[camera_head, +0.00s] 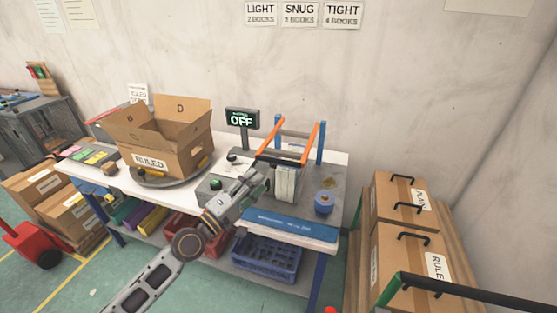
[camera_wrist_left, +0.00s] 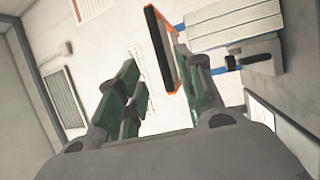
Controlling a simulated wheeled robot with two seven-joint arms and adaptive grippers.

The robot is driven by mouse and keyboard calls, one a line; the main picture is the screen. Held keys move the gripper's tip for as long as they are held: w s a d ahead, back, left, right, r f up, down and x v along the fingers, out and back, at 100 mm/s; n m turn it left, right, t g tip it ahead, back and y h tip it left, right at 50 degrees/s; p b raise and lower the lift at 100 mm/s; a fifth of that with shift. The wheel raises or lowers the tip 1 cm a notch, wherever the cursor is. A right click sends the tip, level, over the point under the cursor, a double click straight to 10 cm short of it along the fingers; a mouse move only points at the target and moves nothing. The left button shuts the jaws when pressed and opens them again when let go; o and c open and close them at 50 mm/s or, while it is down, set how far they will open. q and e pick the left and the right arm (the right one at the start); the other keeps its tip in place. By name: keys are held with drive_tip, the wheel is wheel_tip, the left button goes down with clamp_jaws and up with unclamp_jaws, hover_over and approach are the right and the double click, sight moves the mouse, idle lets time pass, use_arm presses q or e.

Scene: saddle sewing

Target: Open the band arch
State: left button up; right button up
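The band arch (camera_head: 316,138) has orange side bars and a dark crossbar, and it stands slanted over the banding station at the right of the bench. It also shows in the left wrist view as an orange-edged dark bar (camera_wrist_left: 163,48). A pale upright stack (camera_head: 285,184) sits below the arch. My left gripper (camera_head: 264,178) is at the front left of the station, close to the stack and below the crossbar. In the left wrist view its fingers (camera_wrist_left: 156,82) are apart, with the bar beside the right finger; contact is unclear.
An open carton (camera_head: 183,159) stands on a round plate left of the station. A display reading OFF (camera_head: 241,119) stands behind. A blue tape roll (camera_head: 324,202) lies to the right. Stacked cartons (camera_head: 390,240) with black handles stand right of the bench (camera_head: 337,172).

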sight(279, 161)
use_arm(q)
drive_tip(key=p+x, duration=0.2)
drive_tip(key=x, duration=0.6)
drive_tip(key=shift+w+d+r, duration=0.1)
drive_tip(key=shift+w+r, duration=0.05)
drive_tip(key=shift+w, duration=0.1)
drive_tip(key=shift+p+x, duration=0.4)
drive_tip(key=shift+x, duration=0.75)
drive_tip(key=shift+d, duration=0.1)
use_arm(e)
drive_tip(key=shift+y, duration=0.3)
drive_tip(key=a+r, duration=0.1)
drive_tip(key=a, duration=0.1)
drive_tip(key=s+a+r, duration=0.1)
drive_tip(key=a+r, duration=0.1)
drive_tip(key=shift+a, duration=0.15)
use_arm(q)
drive_tip(key=shift+c, duration=0.4)
drive_tip(key=shift+w, duration=0.1)
clamp_jaws()
use_arm(e)
drive_tip(key=shift+s+d, duration=0.1)
drive_tip(key=shift+d, duration=0.6)
